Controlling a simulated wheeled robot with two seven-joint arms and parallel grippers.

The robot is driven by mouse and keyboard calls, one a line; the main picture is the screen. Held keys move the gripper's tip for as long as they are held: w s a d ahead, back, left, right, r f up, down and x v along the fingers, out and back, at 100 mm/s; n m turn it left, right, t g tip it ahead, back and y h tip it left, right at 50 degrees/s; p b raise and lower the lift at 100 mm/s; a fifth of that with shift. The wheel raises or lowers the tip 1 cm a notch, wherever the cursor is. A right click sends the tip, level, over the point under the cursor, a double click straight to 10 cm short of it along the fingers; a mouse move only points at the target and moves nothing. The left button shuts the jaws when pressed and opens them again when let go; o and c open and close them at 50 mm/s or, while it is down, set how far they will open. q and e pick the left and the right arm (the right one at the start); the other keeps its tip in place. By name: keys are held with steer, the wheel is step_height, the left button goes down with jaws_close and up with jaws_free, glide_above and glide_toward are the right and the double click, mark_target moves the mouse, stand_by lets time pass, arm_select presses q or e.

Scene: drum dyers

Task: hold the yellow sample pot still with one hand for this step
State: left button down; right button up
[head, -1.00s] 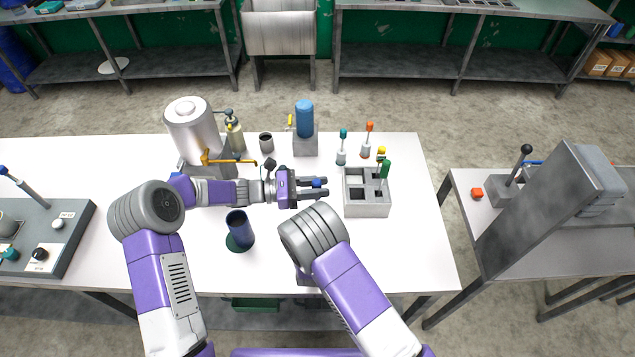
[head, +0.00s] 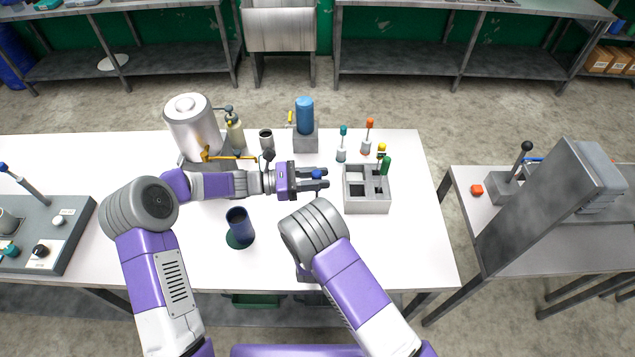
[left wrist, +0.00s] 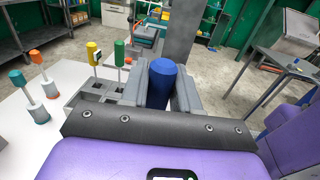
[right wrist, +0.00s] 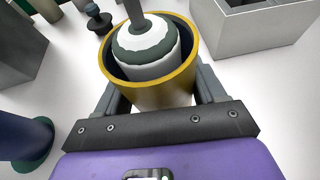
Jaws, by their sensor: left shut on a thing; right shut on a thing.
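The yellow sample pot (right wrist: 165,92) shows in the right wrist view, between the fingers of my right gripper (right wrist: 163,85), which is shut on it. A white-and-dark-green tool head (right wrist: 148,52) with a grey stem sits inside the pot's rim. In the head view the pot and right gripper are hidden behind my arms. My left gripper (head: 318,179) is shut on a blue handle (head: 317,174), which also stands upright between the fingers in the left wrist view (left wrist: 161,82). Whether this handle joins the stem in the pot is not fully visible.
A grey rack (head: 366,207) with green- and yellow-handled tools stands right of my left gripper. Teal (head: 342,145) and orange (head: 367,137) handled tools stand behind it. A dark blue cup (head: 239,224) stands front left. A metal tank (head: 192,125) stands at back left.

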arm_select(q)
steer(key=shift+f, duration=2.75)
steer(key=c, duration=1.5)
jaws_free()
jaws_close()
steer(key=shift+r, duration=2.75)
steer(key=shift+f, duration=2.75)
